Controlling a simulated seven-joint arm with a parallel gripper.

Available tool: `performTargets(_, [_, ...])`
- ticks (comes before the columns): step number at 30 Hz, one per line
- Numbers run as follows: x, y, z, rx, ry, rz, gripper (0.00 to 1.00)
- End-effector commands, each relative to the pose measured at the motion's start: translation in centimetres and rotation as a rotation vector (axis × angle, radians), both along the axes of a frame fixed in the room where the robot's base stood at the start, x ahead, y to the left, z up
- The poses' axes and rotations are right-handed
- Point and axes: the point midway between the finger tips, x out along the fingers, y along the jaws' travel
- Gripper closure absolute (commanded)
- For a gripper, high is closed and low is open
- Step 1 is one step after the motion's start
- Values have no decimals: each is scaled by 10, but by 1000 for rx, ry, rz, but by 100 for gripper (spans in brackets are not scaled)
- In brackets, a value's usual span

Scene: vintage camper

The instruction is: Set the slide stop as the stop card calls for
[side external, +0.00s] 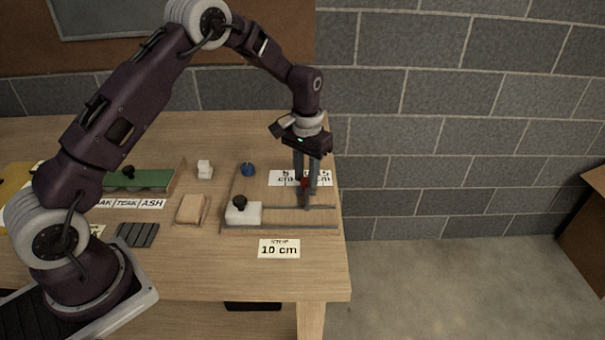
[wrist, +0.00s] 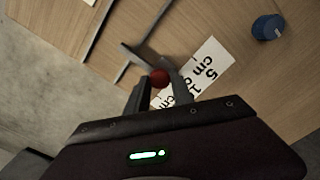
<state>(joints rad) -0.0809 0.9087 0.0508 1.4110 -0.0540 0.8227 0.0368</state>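The stop card (side external: 279,249) lies at the table's front and reads "STOP 10 cm". The slide stop is a grey crosspiece (wrist: 138,56) with a round red knob (wrist: 159,77), on a track of two grey rails (side external: 285,227). My gripper (side external: 305,187) points down over the track, its fingers on either side of the red knob. Whether they press on it I cannot tell. The scale card (side external: 283,177) behind the track shows "5 cm" and "15 cm" labels. My fingers hide its middle in the side view; it also shows in the wrist view (wrist: 211,62).
A white block with a black knob (side external: 243,213) sits at the track's left end. A blue knob (side external: 248,170) stands behind it. A white piece (side external: 204,169), a wooden block (side external: 191,209) and a green board (side external: 140,181) are further left. The table's right edge is close to the track.

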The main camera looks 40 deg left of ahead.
Motion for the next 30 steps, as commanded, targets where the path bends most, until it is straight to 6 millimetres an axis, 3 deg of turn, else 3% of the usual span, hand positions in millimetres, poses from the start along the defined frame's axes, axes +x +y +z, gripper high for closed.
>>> performTargets(1, [0, 0, 0, 0, -2, 1, 64])
performTargets(3, [0, 0, 0, 0, -1, 1, 50])
performTargets(13, [0, 0, 3, 0, -1, 0, 50])
performTargets(23, [1, 0, 64, 0, -4, 0, 50])
performTargets(30, [0, 0, 71, -1, 0, 0, 50])
